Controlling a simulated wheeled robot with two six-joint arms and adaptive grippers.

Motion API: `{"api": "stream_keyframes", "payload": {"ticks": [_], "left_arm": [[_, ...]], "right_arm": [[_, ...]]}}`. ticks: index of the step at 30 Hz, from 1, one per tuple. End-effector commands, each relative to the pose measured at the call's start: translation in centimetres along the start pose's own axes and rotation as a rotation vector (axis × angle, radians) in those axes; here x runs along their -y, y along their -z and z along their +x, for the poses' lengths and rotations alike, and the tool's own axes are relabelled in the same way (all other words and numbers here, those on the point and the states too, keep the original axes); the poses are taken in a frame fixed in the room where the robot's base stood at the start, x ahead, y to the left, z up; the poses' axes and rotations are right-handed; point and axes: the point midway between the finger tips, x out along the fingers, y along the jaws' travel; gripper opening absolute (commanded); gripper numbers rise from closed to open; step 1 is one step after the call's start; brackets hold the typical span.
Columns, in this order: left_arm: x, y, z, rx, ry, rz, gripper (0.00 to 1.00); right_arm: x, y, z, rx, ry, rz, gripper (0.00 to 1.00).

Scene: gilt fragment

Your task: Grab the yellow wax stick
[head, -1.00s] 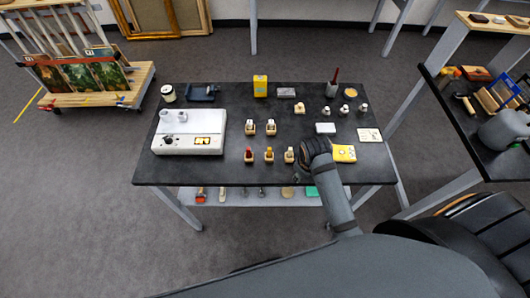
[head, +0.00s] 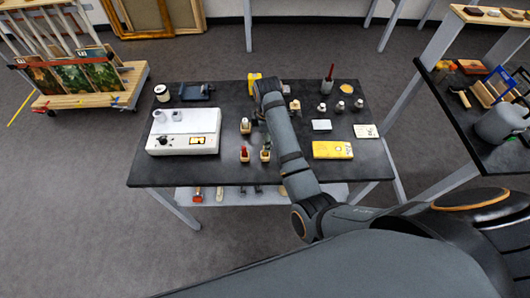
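Small wooden holders with upright sticks stand mid-table. A holder with a red-topped stick (head: 244,153) is at the front left. Another holder with a small stick (head: 265,154) is just right of it, close to my forearm. A holder with a pale stick (head: 245,126) stands behind them. The sticks are too small for me to pick out the yellow wax stick surely; my arm hides part of the group. My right gripper (head: 262,114) is over the middle of the table, behind the front row. It is mostly hidden by my wrist, and its fingers cannot be made out. My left gripper is out of view.
A white device (head: 184,142) fills the left of the black table (head: 225,174). A yellow box (head: 253,78) stands behind my wrist, and a flat yellow pack (head: 332,150) lies right of my forearm. Small white jars (head: 340,106) and a red-handled tool in a cup (head: 328,85) are at the back right.

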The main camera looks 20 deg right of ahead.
Motion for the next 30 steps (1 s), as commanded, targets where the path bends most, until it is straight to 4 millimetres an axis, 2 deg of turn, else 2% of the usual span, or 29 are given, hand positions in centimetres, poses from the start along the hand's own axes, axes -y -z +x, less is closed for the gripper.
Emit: {"api": "stream_keyframes", "payload": {"ticks": [5, 9, 14, 21, 23, 30], "left_arm": [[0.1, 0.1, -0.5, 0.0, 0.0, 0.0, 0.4], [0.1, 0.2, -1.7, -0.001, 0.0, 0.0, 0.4], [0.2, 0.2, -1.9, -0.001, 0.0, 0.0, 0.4], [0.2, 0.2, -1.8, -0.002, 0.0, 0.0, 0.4], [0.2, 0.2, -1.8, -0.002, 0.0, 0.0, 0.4], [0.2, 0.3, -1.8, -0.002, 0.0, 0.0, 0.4]], "right_arm": [[0.1, 0.1, 0.5, 0.001, 0.003, 0.0, 0.4], [0.4, 0.7, 2.7, 0.001, 0.006, -0.001, 0.4], [0.3, 0.7, 5.0, 0.0, 0.002, 0.0, 0.4], [0.2, 0.8, 5.4, -0.001, 0.0, 0.001, 0.4], [0.2, 0.7, 5.4, -0.001, 0.0, 0.001, 0.33], [0.2, 0.7, 5.4, -0.001, 0.0, 0.001, 0.0]]}}
